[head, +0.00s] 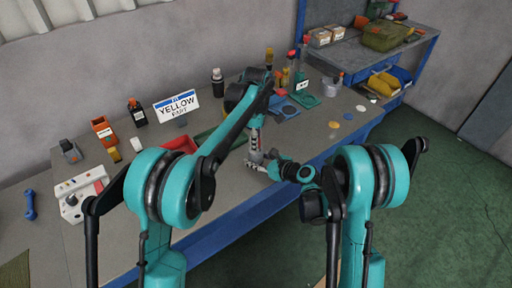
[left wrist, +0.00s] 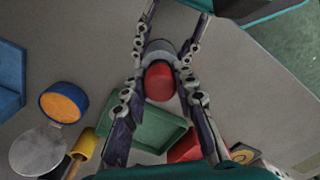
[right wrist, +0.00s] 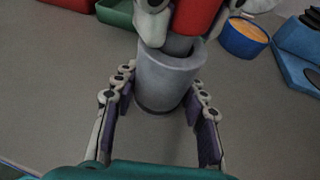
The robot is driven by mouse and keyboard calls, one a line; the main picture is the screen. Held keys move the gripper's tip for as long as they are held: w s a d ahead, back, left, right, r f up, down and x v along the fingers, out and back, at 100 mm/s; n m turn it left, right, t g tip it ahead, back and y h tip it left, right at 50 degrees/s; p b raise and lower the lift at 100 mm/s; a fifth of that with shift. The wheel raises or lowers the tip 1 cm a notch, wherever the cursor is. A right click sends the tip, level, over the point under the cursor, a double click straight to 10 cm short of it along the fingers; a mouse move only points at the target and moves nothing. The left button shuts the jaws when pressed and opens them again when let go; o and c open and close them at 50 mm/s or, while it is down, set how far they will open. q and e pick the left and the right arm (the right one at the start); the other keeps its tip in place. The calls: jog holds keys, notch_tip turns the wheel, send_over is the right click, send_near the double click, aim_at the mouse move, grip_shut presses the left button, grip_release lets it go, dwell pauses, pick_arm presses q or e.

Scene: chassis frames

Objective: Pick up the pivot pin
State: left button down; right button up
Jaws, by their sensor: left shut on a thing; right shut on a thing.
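The pivot pin shows as a grey cylinder with a red upper part, in the left wrist view (left wrist: 160,82) and the right wrist view (right wrist: 166,85). My left gripper (left wrist: 160,72) is shut around its red part. My right gripper (right wrist: 163,78) is shut on its grey lower part, from the side. In the head view, my left gripper (head: 255,145) points down and my right gripper (head: 257,165) comes in from the right just below it. The pin is mostly hidden there. It stands roughly upright between both grippers, over the bench; its clearance is hard to judge.
A green tray (left wrist: 143,132) and a red bin (head: 180,144) lie on the grey bench (head: 205,108). Blue and green fixtures (head: 284,111) stand behind. The bench's right front is mostly clear.

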pick_arm(q)
notch_tip(320, 180, up, 10)
jog(key=shift+r, duration=0.1)
dwell(0.4)
pick_arm(e)
jog(key=o, duration=1.4)
jog(key=v, duration=1.2)
jog(key=shift+d, duration=0.1)
